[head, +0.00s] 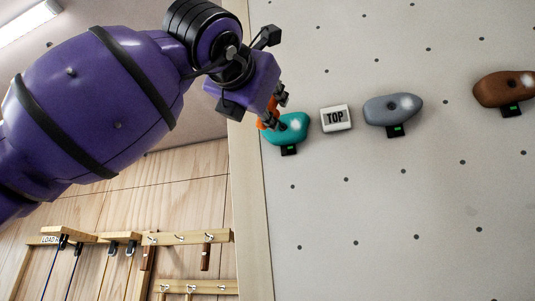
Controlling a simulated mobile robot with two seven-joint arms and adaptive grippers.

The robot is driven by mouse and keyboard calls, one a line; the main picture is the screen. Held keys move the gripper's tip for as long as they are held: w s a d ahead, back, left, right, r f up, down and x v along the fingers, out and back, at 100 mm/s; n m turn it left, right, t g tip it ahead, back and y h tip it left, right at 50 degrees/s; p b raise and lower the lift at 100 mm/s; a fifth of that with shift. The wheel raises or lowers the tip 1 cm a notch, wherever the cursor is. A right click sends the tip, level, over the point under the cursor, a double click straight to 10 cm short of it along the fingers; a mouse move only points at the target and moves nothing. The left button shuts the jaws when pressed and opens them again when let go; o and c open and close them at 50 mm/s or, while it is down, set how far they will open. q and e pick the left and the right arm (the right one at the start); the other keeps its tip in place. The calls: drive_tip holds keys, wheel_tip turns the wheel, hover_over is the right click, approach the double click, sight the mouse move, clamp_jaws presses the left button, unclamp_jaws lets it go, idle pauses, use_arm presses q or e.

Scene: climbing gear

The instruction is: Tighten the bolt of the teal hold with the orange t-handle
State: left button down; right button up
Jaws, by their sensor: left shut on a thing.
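The teal hold (291,128) is on the grey climbing wall near its left edge, with a small black tag showing green under it. My left gripper (272,112) is at the upper left of the teal hold, shut on the orange t-handle (262,125). Only small orange parts show between and beside the fingers. The tool's tip reaches toward the middle of the hold, but I cannot tell whether it sits in the bolt. The bolt itself is hidden. My right gripper is not in view.
A wooden rack (190,238) with hooks and hanging gear is at lower left. The wall below the holds is clear.

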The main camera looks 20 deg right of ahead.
use_arm(q)
drive_tip(key=shift+w+d, duration=0.15)
drive_tip(key=m, duration=0.3)
drive_tip(key=shift+m, duration=0.4)
drive_tip(key=m, duration=0.4)
drive_tip(key=v, duration=0.3)
drive_tip(key=n, duration=0.7)
drive_tip(key=shift+n, duration=0.4)
